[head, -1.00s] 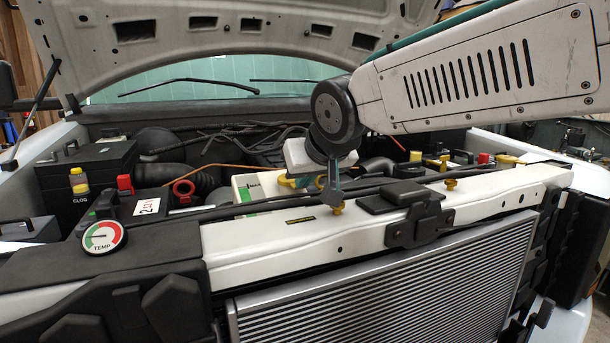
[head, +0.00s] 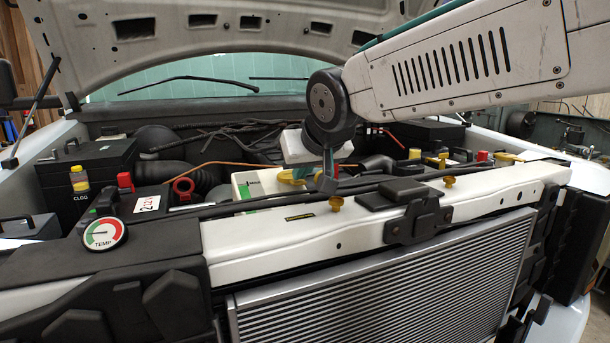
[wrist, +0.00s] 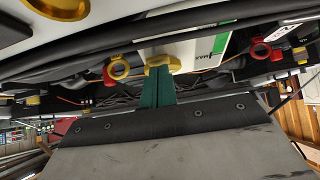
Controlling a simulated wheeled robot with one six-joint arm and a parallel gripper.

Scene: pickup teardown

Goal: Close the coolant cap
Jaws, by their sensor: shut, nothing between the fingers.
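The white coolant tank (head: 245,186) with green markings sits behind the front crossbar, and its side also shows in the wrist view (wrist: 188,46). A yellow cap (head: 291,177) is at the tank's right end. In the wrist view the yellow cap (wrist: 158,62) is right beyond my fingertips. My gripper (head: 327,183) points down beside the cap, on its right in the head view. Its green fingers (wrist: 157,80) are shut together with nothing between them. Whether they touch the cap, and whether the cap is seated, I cannot tell.
The white crossbar (head: 270,232) with yellow bolts (head: 336,203) runs in front of the tank. A red ring cap (head: 183,189) and a battery (head: 147,203) stand to the left. A dark hose runs along the crossbar. The raised hood (head: 240,48) is overhead.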

